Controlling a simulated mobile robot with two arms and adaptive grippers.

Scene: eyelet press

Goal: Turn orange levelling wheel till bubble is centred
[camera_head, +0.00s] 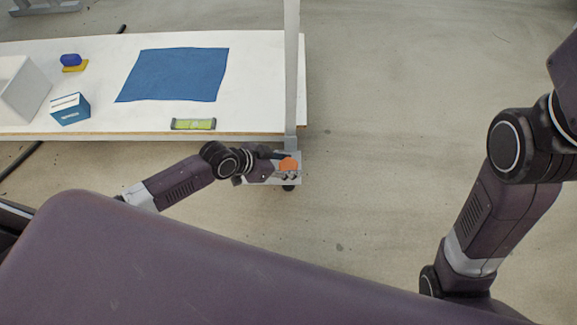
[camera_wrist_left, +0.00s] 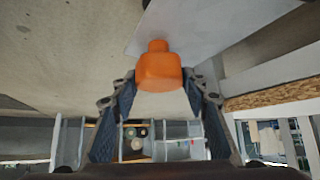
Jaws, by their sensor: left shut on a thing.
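The orange levelling wheel (camera_head: 289,163) sits at the table leg's foot, below the table's right front corner. It also shows in the left wrist view (camera_wrist_left: 160,68), under a pale plate. My left gripper (camera_head: 285,167) is shut on the wheel, a finger on either side of it; its fingers also show in the left wrist view (camera_wrist_left: 158,90). The spirit level (camera_head: 194,124) with a yellow-green vial lies near the table's front edge. Its bubble is too small to make out. My right arm shows at the right, but its gripper is out of view.
The white table (camera_head: 260,70) carries a blue cloth (camera_head: 175,75), a blue-and-white box (camera_head: 70,108), a white bin (camera_head: 22,90) and a blue object on a yellow base (camera_head: 72,62). A grey upright (camera_head: 291,70) stands at its right edge. The floor to the right is clear.

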